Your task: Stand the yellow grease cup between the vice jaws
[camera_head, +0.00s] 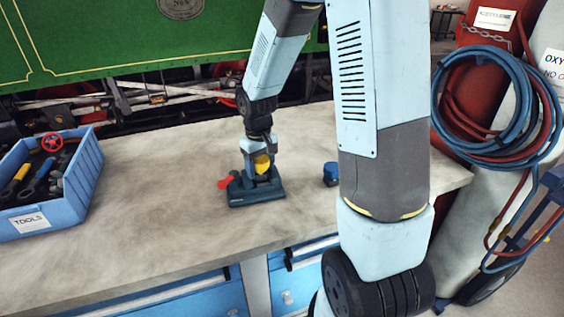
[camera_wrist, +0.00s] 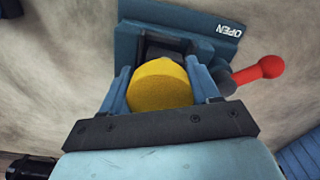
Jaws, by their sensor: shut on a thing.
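The yellow grease cup (camera_wrist: 160,88) is between the two blue fingers of my gripper (camera_wrist: 162,92), which is shut on it. In the head view the cup (camera_head: 262,163) shows as a small yellow patch at my gripper (camera_head: 260,172), right over the vice. The blue vice (camera_head: 256,194) sits on the bench, with a red-knobbed handle (camera_head: 224,183) on its left in this view. In the wrist view the vice (camera_wrist: 130,45) lies just beyond the cup, marked OPEN. The cup's lower end is hidden, so I cannot tell whether it touches the jaws.
A blue TOOLS crate (camera_head: 50,210) stands at the left of the bench (camera_head: 140,215). A small blue object (camera_head: 331,174) stands right of the vice. Hoses (camera_head: 500,105) and gas cylinders are beyond the bench's right end. The bench between crate and vice is clear.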

